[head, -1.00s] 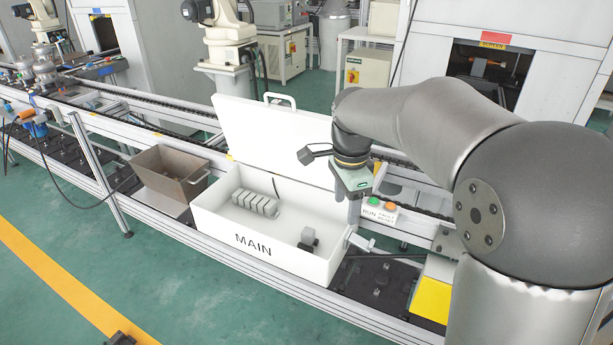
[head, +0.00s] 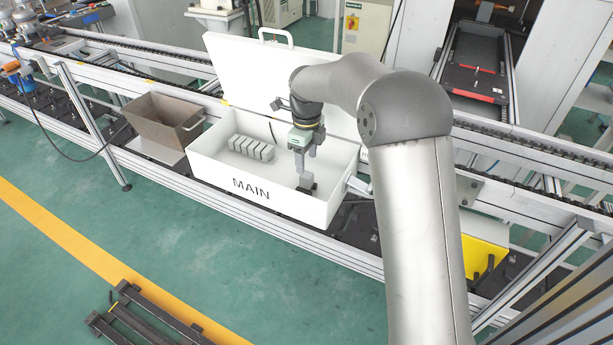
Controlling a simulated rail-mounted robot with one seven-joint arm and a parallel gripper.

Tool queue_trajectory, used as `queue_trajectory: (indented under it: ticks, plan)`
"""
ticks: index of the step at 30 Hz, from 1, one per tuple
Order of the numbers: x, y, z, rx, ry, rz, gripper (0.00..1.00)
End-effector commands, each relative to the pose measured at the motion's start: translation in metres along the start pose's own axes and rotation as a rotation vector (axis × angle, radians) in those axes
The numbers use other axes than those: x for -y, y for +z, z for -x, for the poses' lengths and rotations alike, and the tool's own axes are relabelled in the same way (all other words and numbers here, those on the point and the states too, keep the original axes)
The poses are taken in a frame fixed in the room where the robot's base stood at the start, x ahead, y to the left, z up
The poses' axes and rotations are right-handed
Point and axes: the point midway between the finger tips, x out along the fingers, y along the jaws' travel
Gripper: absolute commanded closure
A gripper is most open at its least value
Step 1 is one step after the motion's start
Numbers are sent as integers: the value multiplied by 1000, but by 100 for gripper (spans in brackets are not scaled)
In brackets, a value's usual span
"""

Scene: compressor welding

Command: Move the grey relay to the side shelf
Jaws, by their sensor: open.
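The grey relay (head: 305,181), a small block with a dark lower part, sits on the floor of the white box marked MAIN (head: 212,181), near its right end. My gripper (head: 303,171) points down inside the box, directly over the relay. Its jaws are open, with the fingertips at or just above the relay's top. I cannot tell from this view whether they touch it or straddle it. The gripper hides part of the relay. I cannot clearly identify the side shelf.
A row of several grey blocks (head: 251,148) stands at the box's left. The box's white lid (head: 262,75) is raised behind. A brown open bin (head: 158,122) stands left of the box. A yellow panel (head: 482,256) lies at the right. My arm covers the middle right.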

Motion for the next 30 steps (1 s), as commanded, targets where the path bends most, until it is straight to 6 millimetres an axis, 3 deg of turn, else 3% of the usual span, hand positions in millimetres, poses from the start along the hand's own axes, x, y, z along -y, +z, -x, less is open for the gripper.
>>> queue_trajectory:
  ticks: [6,12,26,30]
  plan:
    - [0,0,-43,-2,3,1,45]
    - [0,0,-70,-1,2,1,45]
    - [0,0,-82,1,0,1,45]
    - [0,0,-82,1,-1,1,84]
